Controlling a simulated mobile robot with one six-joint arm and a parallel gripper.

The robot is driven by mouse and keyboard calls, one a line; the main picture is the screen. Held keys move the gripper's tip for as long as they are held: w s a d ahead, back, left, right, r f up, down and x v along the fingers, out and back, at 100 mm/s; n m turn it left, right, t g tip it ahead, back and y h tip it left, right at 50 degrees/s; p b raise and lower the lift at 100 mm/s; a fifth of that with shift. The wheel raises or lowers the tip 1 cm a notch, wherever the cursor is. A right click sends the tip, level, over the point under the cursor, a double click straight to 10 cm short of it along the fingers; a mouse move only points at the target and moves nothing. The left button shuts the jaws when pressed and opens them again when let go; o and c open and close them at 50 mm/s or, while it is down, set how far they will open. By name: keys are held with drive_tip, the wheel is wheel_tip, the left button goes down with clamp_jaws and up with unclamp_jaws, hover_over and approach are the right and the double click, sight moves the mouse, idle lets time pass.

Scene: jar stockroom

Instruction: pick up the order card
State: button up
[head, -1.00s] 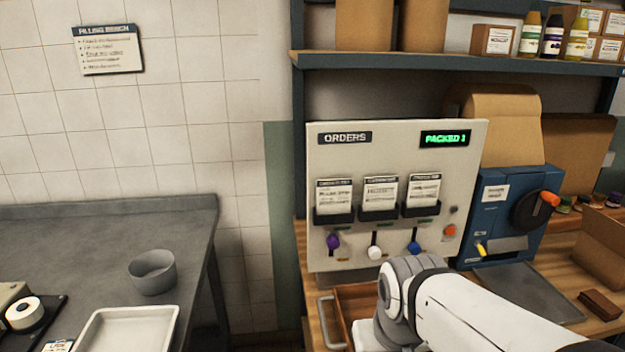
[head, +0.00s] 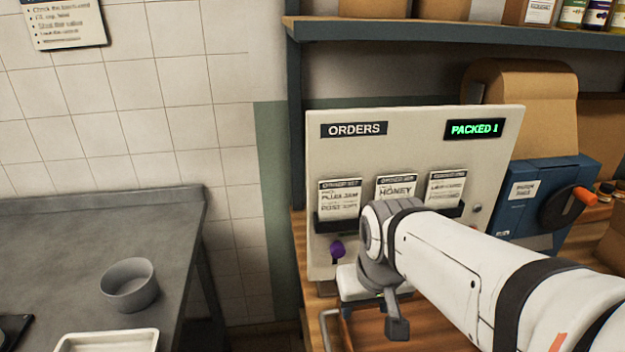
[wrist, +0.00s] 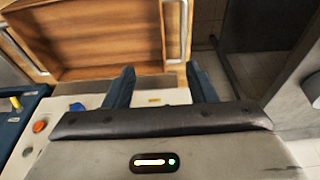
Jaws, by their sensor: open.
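Three white order cards stand in dark holders on the cream orders board (head: 415,133) in the head view: a left card (head: 339,198), a middle card (head: 396,187) reading "HONEY", and a right card (head: 446,187). My arm covers the lower part of the middle and right holders. My gripper (wrist: 161,88) is open and empty in the wrist view, its two dark fingers apart over the board's lower edge and the drawer. No card shows between them. In the head view the gripper is low in front of the board, partly hidden by my arm.
An open wooden drawer (wrist: 95,40) with a metal handle lies below the board. A purple knob (head: 337,249) is under the left card. A blue machine (head: 545,190) with an orange-handled crank stands right. A grey bench (head: 60,260) holds a grey bowl (head: 130,287).

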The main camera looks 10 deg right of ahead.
sight(340, 200)
drive_tip(key=o, duration=0.9)
drive_tip(key=shift+t, duration=0.8)
drive_tip(key=w+r+p, duration=0.1)
drive_tip(key=w+r, duration=0.4)
drive_tip(key=w+r+p, duration=0.2)
drive_tip(key=w+r, duration=0.4)
drive_tip(key=w+a+r+p, duration=0.1)
drive_tip(key=w+r+p, duration=0.1)
drive_tip(key=w+r, duration=0.3)
drive_tip(key=shift+w+r, duration=0.15)
drive_tip(key=shift+w, duration=0.05)
drive_tip(key=shift+o, duration=0.7)
drive_tip(key=shift+w+f, duration=0.2)
drive_tip(key=shift+w, duration=0.05)
drive_tip(key=shift+d+p+x, duration=0.15)
drive_tip(key=shift+p+x, duration=0.25)
drive_tip(key=shift+x, duration=1.35)
drive_tip(key=shift+d+p+x, duration=0.15)
drive_tip(key=shift+p+x, duration=0.25)
drive_tip(key=shift+x, duration=1.3)
